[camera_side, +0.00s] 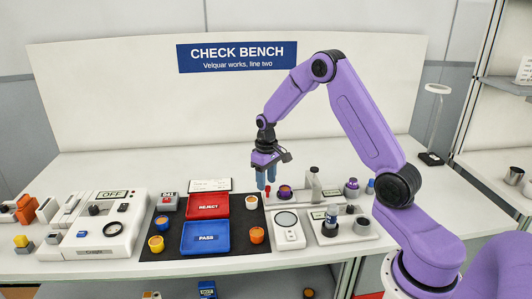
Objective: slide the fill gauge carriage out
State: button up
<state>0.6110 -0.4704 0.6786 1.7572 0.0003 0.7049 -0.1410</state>
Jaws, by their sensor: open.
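A small white gauge-like fixture with a grey upright block (314,185) stands at the back middle of the bench. A purple pot with a dark top (285,192) sits on its left part, and a small red knob (267,191) shows just left of the pot. I cannot tell exactly which part is the carriage; its track is too small to make out. My gripper (266,182) points down with blue fingers, open and empty, just above and beside the red knob. I cannot tell whether the fingers touch or straddle it.
A red REJECT tray (208,212) and blue PASS tray (206,243) lie on a dark mat among orange and yellow pots. A white scale-like device (288,237) and a holder with a bottle (331,217) stand in front of the fixture. An OFF-display machine (95,225) stands left.

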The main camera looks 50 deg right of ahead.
notch_tip(320, 180, up, 16)
jog(key=shift+f, duration=0.2)
jog(key=shift+a, duration=0.15)
dwell(0.4)
jog(key=s+a+n, duration=0.6)
jog(key=s+a, duration=0.7)
jog(key=a, duration=0.3)
jog(key=s+a+f+n, duration=0.1)
jog(key=s+n, duration=0.2)
jog(key=s, duration=0.7)
jog(key=s+a+f+n, duration=0.1)
jog(key=s+f+n, duration=0.1)
jog(key=s, duration=0.9)
jog(key=shift+a+n, duration=0.15)
jog(key=shift+n, duration=0.65)
